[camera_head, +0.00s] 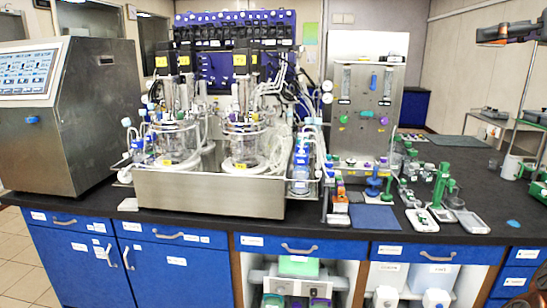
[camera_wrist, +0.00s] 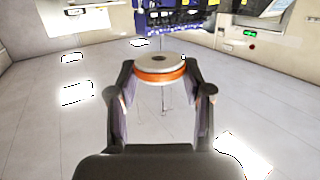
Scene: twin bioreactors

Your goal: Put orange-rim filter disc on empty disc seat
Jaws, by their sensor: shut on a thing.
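In the wrist view my gripper (camera_wrist: 160,77) is shut on the orange-rim filter disc (camera_wrist: 160,66). The disc is round, with a pale top, a dark hole in the middle and an orange band around its side. It sits between the two dark fingertips and looks roughly level. I cannot tell the empty disc seat from the small items on the bench in the head view, and no seat is clear in the wrist view.
Two glass bioreactors (camera_head: 243,143) stand in a steel tray (camera_head: 210,195) on the dark bench. A steel panel (camera_head: 366,90) stands right of them. Small green stands (camera_head: 441,183), a blue mat (camera_head: 374,218) and scale-like devices crowd the right side. A steel console (camera_head: 90,105) is at left.

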